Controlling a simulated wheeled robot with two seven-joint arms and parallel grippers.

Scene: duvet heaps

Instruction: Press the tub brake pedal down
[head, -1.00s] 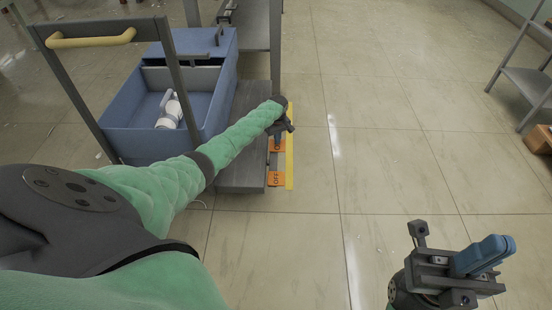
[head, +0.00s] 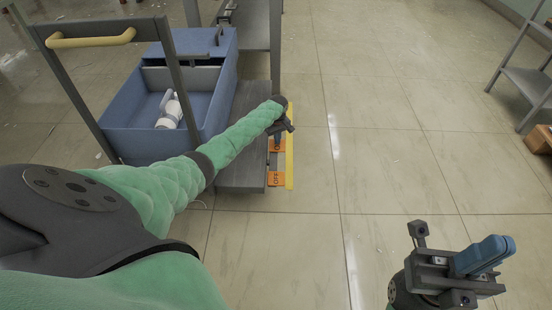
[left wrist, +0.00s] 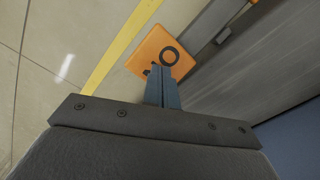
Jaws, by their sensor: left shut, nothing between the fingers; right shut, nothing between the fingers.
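The blue tub (head: 150,143) stands on a grey wheeled frame at the left of the head view. Beside its base on the floor is a brake label strip with an orange plate marked OFF (head: 276,179) and another orange plate (head: 282,146) further away. My left gripper (head: 278,140) is shut and empty, pointing down over the far plate. In the left wrist view its blue fingertips (left wrist: 162,75) cover part of the orange plate (left wrist: 168,50); whether they touch is unclear. A small grey piece (left wrist: 223,36) beside it may be the pedal. My right gripper (head: 485,255) is shut and empty.
A white bottle-like object (head: 170,110) lies in the tub. A yellow floor line (head: 290,165) runs beside the plates. A grey shelf (head: 527,82) and a cardboard box (head: 539,139) stand at the right. The tiled floor between is clear.

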